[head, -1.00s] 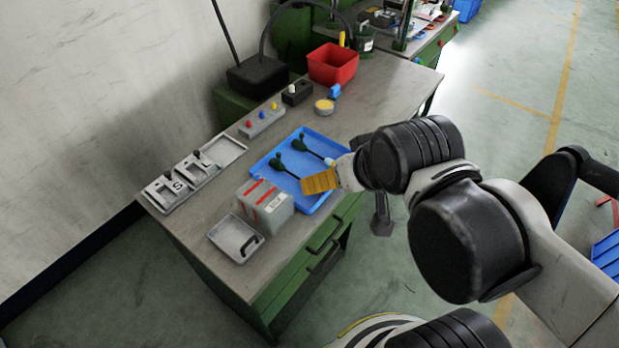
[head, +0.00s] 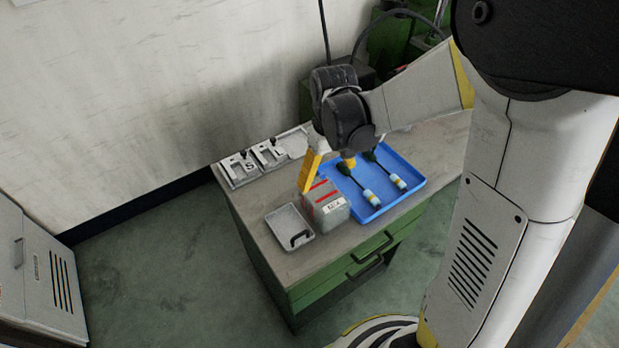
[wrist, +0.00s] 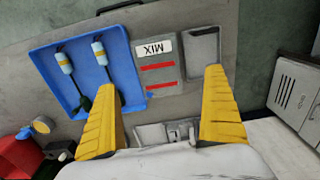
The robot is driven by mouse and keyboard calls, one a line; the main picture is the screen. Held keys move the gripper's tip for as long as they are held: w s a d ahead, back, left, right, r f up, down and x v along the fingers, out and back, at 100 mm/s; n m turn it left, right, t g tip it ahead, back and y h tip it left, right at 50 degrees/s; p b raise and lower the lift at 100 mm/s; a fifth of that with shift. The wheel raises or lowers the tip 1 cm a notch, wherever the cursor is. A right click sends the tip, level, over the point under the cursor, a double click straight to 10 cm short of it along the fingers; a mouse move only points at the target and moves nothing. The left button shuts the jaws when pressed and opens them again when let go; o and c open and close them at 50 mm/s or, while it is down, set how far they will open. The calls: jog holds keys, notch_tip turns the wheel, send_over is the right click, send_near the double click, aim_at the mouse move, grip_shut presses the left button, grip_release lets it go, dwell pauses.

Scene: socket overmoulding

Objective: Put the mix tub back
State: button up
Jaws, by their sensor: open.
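The mix tub (head: 329,208) is a grey block-shaped tub with red stripes and a white label. It stands on the bench between the blue tray and a small grey tray. In the wrist view the tub (wrist: 164,84) shows its label reading MIX. My gripper (head: 328,165) is open and empty, its yellow fingers pointing down just behind and above the tub in the head view. In the wrist view my gripper (wrist: 160,88) has its fingers spread wide, with the tub seen between and beyond them. Whether a finger touches the tub, I cannot tell.
The blue tray (head: 412,173) with two dark-headed, blue-banded tools is close on the right. The small grey tray (head: 281,235) sits at the front left corner. Plates marked S (head: 237,176) and L (head: 266,160) lie along the back. A grey cabinet (head: 35,270) stands left.

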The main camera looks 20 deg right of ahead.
aim_at(328, 198)
notch_tip(328, 198, down, 6)
jog(key=shift+r+b, duration=0.1)
jog(key=shift+b, duration=0.9)
jog(key=f+b, duration=0.1)
jog(key=f, duration=0.2)
jog(key=f+b, duration=0.1)
jog(key=f, duration=0.1)
jog(key=shift+s+d+f+b, duration=0.1)
jog(key=shift+d+b, duration=0.2)
jog(key=c, duration=1.2)
